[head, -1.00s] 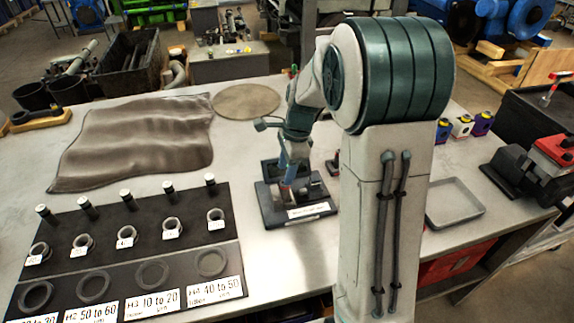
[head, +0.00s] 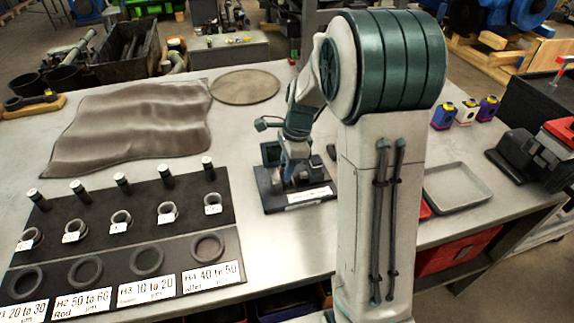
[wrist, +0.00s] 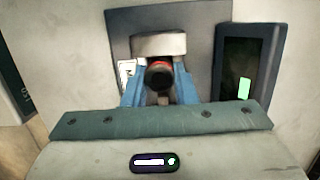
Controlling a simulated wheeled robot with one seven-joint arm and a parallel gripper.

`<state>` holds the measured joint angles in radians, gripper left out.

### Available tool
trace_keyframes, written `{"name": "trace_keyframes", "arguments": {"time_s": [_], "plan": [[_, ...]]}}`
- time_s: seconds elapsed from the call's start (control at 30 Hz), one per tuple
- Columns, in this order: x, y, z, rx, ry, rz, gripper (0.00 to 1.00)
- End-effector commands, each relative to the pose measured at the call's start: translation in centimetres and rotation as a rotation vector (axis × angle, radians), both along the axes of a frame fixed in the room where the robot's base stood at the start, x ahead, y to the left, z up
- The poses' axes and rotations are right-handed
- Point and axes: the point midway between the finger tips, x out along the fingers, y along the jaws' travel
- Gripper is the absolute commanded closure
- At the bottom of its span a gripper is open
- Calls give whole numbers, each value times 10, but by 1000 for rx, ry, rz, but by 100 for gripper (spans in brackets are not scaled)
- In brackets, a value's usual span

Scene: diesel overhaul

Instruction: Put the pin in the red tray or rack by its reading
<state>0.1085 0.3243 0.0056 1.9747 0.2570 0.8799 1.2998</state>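My gripper (wrist: 160,88) shows in the wrist view with its two blue fingers on either side of a dark round pin end (wrist: 160,76), and it appears shut on it. A red-orange edge shows above the pin, under a pale block of the gauge (wrist: 159,44). The gauge's dark screen (wrist: 245,75) shows a green bar; I cannot read a number. In the head view my gripper is low over the gauge's black base (head: 268,190), and the pin is hidden there. A red tray edge (head: 425,211) shows beside my arm, mostly hidden.
Several dark pins with pale tops (head: 121,182) stand on a black rack (head: 225,180) at left, with labelled rings before them. A grey tray (head: 457,206) and a black-and-red vise (head: 545,155) are at right. A wrinkled mat (head: 135,125) lies behind.

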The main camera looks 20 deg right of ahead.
Motion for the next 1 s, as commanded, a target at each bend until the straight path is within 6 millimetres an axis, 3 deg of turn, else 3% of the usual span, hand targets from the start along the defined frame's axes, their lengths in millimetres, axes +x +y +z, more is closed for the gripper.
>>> {"name": "trace_keyframes", "arguments": {"time_s": [0.27,1.0], "plan": [[0,0,4,0,-1,0,100],[0,0,41,0,-1,0,100]]}}
